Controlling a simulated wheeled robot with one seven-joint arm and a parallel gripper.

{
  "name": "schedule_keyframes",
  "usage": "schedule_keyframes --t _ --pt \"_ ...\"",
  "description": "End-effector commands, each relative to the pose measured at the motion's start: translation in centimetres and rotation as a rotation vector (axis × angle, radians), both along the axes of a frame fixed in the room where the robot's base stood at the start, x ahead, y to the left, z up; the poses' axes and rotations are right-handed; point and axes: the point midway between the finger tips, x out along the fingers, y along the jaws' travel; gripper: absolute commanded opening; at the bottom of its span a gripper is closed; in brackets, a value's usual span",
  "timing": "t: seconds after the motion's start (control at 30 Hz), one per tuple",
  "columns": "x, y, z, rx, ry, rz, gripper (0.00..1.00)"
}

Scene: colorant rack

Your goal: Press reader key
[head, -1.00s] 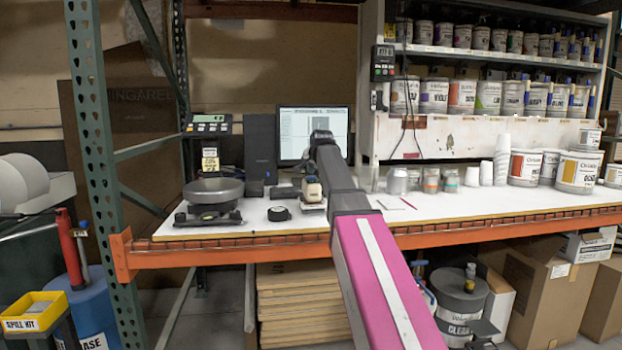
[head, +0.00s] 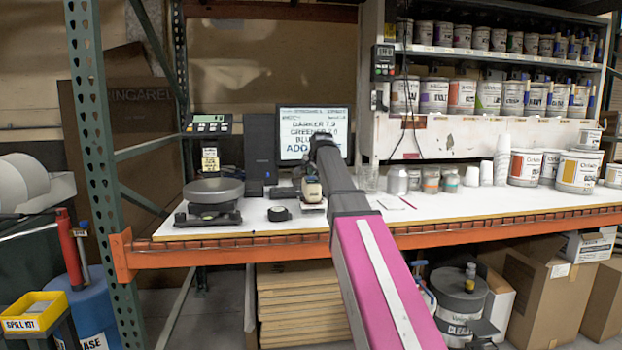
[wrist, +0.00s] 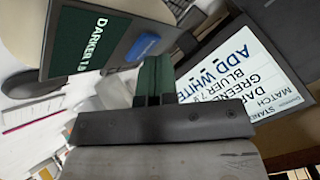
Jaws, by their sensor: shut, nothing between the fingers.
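The reader is a boxy device (wrist: 115,45) in the wrist view, with a dark green display reading "DARKER" and a number. Its blue key (wrist: 143,47) sits beside the display. My gripper (wrist: 156,62) is shut and empty, its dark fingertips close to the blue key; I cannot tell whether they touch it. In the head view the reader (head: 312,190) is a small beige unit on the bench, partly hidden by my arm. The monitor (head: 300,135) behind shows lines such as "DARKER", "GREENER" and "ADD"; its screen also shows in the wrist view (wrist: 235,85), reading "ADD WHITE".
The white bench (head: 260,225) holds a scale with a round pan (head: 213,190) at left and a small black puck (head: 279,213). Small jars (head: 430,180) and white cups stand right of my arm. Shelves of paint cans (head: 460,95) rise behind.

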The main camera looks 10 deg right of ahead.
Motion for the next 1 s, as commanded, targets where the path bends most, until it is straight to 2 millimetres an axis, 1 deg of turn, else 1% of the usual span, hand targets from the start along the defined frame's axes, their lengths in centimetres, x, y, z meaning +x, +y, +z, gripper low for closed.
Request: schedule_keyframes --t 0.17,0.43,0.83,1.0 --pt "0.0 0.0 0.3 0.000 0.000 0.000 0.00" --pt "0.0 0.0 1.5 0.000 0.000 0.000 0.00" --pt "0.0 0.0 1.7 0.000 0.000 0.000 0.00" --pt "0.1 0.0 2.8 0.000 -0.001 0.000 0.00"
